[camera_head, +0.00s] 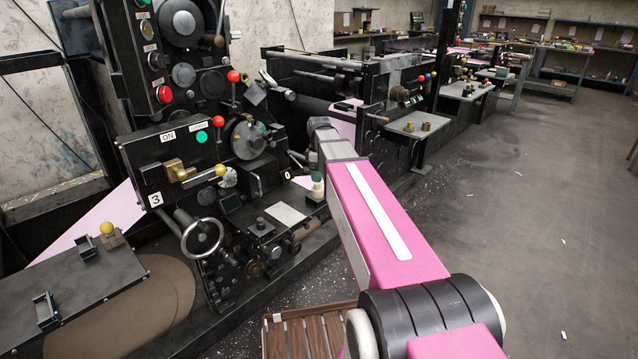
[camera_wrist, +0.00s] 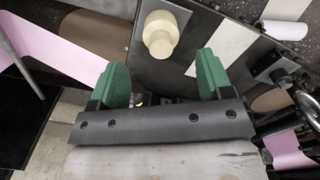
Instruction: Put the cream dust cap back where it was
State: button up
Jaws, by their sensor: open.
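The cream dust cap (camera_wrist: 160,34) shows in the wrist view near the top middle, against a dark machine plate (camera_wrist: 180,68). How the cap is seated cannot be told.
In the head view a black machine with a handwheel (camera_head: 203,238), a brass handle (camera_head: 180,172) and knobs stands left of my arm. A wooden slatted pallet (camera_head: 305,333) lies below. Open floor (camera_head: 540,210) spreads to the right. Pink web (camera_wrist: 60,50) runs left in the wrist view.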

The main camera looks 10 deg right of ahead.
notch_tip(320, 180, up, 5)
jog(key=s+f+m, duration=1.3)
jog(key=s+f, duration=0.8)
jog(key=shift+a+f, duration=0.3)
